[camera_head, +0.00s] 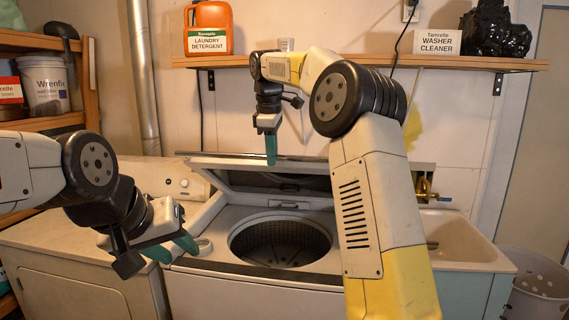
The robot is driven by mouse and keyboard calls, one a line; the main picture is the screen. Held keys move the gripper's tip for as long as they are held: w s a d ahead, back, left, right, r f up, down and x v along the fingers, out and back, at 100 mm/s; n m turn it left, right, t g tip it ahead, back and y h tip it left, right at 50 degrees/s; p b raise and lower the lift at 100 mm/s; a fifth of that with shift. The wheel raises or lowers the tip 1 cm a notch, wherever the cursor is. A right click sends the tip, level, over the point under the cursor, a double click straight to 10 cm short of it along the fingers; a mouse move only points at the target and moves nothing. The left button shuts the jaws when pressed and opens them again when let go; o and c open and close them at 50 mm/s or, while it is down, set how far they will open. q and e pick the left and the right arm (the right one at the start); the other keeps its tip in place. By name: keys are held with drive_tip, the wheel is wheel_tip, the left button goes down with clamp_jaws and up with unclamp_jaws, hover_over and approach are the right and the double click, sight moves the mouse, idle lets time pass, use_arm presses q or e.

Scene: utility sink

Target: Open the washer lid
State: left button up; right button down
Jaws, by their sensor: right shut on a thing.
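The washer (210,278) is a white top-loader in the middle. Its lid (225,173) is raised at a slant, and the round dark tub opening (282,242) shows below it. My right gripper (271,159) is at the lid's upper edge, its teal fingers pointing down and shut on it; the exact contact is small in the picture. My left gripper (173,250) is at the washer's front left corner, with its teal fingers apart and nothing seen between them.
A shelf (350,61) above holds an orange detergent jug (208,28) and a washer cleaner box (433,42). A utility sink (465,238) stands at right, a dryer (75,240) at left. A white basket (535,285) is on the floor at right.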

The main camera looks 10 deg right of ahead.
use_arm(q)
drive_tip(key=w+d+n, duration=0.1)
drive_tip(key=d, duration=0.1)
drive_tip(key=w+d+n+t, duration=0.1)
drive_tip(key=w+d, duration=0.1)
drive_tip(key=w+d+r+n+h, duration=0.1)
drive_tip(key=d, duration=0.1)
drive_tip(key=shift+w+n, duration=0.4)
clamp_jaws()
drive_tip(key=w+d+r+n+t+h, duration=0.1)
drive_tip(key=w+d+n+t+h, duration=0.15)
drive_tip(key=w+d+n, duration=0.45)
drive_tip(key=n+t, duration=0.6)
drive_tip(key=n, duration=1.5)
approach(307, 168)
drive_tip(key=shift+w+d+r+y, duration=0.25)
drive_tip(key=shift+w+d+r, duration=0.25)
drive_tip(key=shift+w, duration=0.15)
drive_tip(key=shift+w+d+r+y, duration=0.2)
drive_tip(key=shift+w+d+r, duration=0.3)
drive_tip(key=shift+w, duration=0.15)
